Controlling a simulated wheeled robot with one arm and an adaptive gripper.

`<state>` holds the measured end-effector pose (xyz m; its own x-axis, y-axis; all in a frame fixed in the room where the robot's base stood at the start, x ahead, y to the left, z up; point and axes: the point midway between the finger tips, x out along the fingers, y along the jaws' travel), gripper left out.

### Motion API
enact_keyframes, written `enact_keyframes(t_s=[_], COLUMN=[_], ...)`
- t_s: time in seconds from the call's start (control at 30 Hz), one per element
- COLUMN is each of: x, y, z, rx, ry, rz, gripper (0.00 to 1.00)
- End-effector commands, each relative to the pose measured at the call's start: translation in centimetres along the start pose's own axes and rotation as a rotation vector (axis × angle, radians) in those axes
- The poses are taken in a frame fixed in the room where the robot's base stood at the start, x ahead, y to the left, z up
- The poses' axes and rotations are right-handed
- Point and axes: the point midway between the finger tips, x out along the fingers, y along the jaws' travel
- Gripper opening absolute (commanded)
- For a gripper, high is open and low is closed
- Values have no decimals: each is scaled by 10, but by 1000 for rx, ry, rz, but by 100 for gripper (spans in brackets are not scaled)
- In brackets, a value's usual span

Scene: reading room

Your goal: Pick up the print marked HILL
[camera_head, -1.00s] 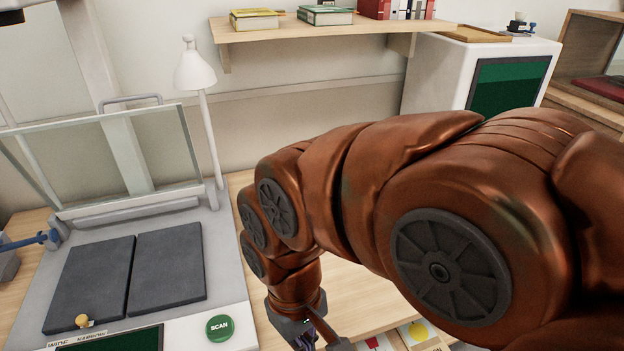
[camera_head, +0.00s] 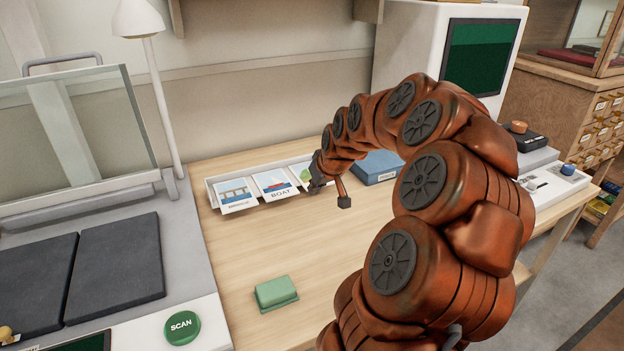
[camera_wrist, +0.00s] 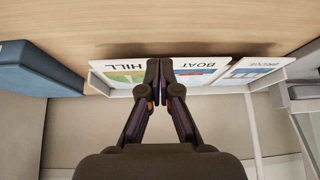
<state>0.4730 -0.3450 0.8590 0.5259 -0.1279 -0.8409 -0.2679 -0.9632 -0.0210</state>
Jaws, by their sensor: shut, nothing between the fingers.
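The print marked HILL (camera_wrist: 125,75) has a green picture and stands in a white tray (camera_wrist: 103,88), upside down in the wrist view. In the head view only a green part of it (camera_head: 304,174) shows beside my gripper (camera_head: 318,187), which hides the rest. The print marked BOAT (camera_head: 275,184) is next to it, and a bridge print (camera_head: 235,194) is beyond that. My gripper (camera_wrist: 160,62) is shut and empty. In the wrist view its fingertips lie across the border between HILL and BOAT; I cannot tell whether they touch either.
A blue box (camera_head: 378,167) sits just right of the tray. A green block (camera_head: 276,293) lies on the wooden table (camera_head: 240,255). The scanner (camera_head: 190,270) with its SCAN button and lamp is at left. The table's middle is mostly clear.

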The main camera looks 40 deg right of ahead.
Motion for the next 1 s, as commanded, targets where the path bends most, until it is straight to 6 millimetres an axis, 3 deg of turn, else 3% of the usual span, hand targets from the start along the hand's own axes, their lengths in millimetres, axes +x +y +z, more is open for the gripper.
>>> enact_keyframes(t_s=[0.03,0.1,0.2,0.47,1.0], x=[11,14,16,29,66], y=[19,38,52,55,59], z=[4,4,1,-16,-76], rx=[19,32,41,41,41], ry=[13,33,50,47,51], rz=[17,37,53,53,54], gripper=[0,0,0,0,0])
